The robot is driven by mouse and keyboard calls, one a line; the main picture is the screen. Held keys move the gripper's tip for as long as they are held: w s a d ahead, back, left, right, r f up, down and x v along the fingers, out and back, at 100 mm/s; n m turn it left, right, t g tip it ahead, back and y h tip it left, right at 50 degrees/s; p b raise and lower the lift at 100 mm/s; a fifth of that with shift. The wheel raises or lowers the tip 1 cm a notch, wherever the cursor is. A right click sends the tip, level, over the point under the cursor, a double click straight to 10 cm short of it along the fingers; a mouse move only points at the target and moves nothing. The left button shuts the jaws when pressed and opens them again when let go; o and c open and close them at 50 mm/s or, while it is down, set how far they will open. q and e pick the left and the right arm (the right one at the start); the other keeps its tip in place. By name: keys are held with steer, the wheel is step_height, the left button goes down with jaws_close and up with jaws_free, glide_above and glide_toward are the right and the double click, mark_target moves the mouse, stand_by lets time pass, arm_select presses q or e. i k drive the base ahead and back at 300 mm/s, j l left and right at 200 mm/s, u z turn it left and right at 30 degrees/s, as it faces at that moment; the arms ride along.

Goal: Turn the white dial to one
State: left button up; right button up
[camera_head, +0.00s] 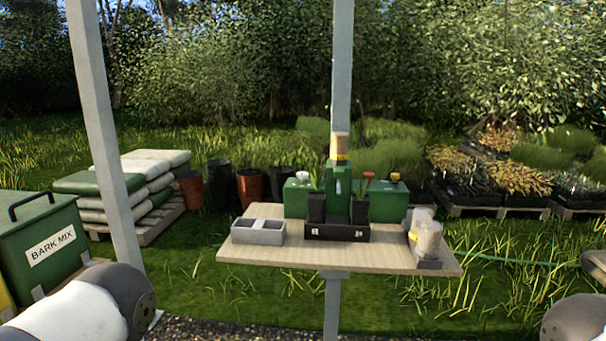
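A small white knob (303,176), which looks like the white dial, sits at the top of the left part of a green machine (296,201) on the wooden table (280,255). It is too small for me to read any marks or its setting. A yellow knob (395,177) sits on the machine's right part. Only links of my two arms show at the bottom left and bottom right corners. Neither gripper is in view, and nothing of mine is near the knob.
A black tray (337,234) with two potted plants stands in front of the machine. A grey two-part container (257,231) is at the table's left, a clear bag (427,238) at its right. A post rises behind the machine. The table's front left is bare.

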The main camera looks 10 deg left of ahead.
mark_target(302, 176)
steer(key=i+j+z, duration=0.35)
steer(key=j, duration=0.25)
steer(key=i+j+z, duration=0.1)
steer(key=j+z, duration=0.25)
steer(key=j, duration=0.25)
steer(key=i+j+z, duration=0.1)
steer(key=j+z, duration=0.25)
steer(key=j, duration=0.35)
steer(key=j+z, duration=0.35)
steer(key=j, duration=0.35)
